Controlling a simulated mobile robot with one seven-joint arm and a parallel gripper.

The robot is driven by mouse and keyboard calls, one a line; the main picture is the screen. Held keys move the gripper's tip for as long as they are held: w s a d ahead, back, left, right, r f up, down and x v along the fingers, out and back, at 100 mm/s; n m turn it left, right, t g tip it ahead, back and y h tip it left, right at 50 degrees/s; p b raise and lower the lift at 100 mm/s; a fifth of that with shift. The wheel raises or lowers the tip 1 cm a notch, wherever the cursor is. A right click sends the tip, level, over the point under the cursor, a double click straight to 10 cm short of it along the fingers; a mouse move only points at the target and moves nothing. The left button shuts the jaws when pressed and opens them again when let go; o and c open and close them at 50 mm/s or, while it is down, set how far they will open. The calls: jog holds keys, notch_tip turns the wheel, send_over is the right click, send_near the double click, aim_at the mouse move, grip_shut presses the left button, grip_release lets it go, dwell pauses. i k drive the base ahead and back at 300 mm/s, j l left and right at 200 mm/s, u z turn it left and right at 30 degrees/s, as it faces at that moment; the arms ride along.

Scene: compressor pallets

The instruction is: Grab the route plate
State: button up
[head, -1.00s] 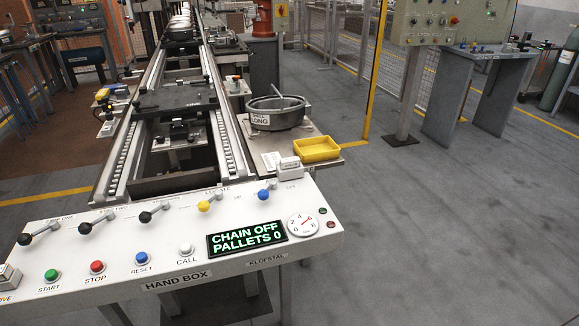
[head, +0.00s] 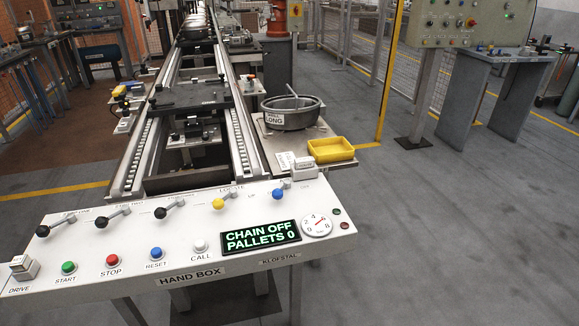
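I cannot tell for sure which thing is the route plate. A small white card (head: 286,161) lies on the side shelf (head: 268,150) to the right of the conveyor, next to a pale box-like block (head: 304,169) at the hand box's back edge. Any lettering on the card is too small to read. A dark flat plate (head: 187,97) lies across the conveyor rails further back. My gripper is not in view.
The white hand box (head: 226,268) with levers and buttons spans the front; its display (head: 261,236) reads "CHAIN OFF PALLETS 0". A round grey pan (head: 291,118) labelled "LONG" and a yellow tray (head: 331,150) stand on the shelf.

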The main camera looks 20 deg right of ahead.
aim_at(309, 162)
jog(key=i+l+u, duration=0.1)
jog(key=l+u, duration=0.9)
jog(key=l, duration=1.35)
jog(key=k+l+u, duration=0.1)
jog(key=l, duration=0.4)
jog(key=k+l, duration=0.1)
jog(key=l, duration=1.25)
jog(key=i+l, duration=0.15)
jog(key=l, duration=0.15)
jog(key=i, duration=0.25)
jog(key=u, duration=0.05)
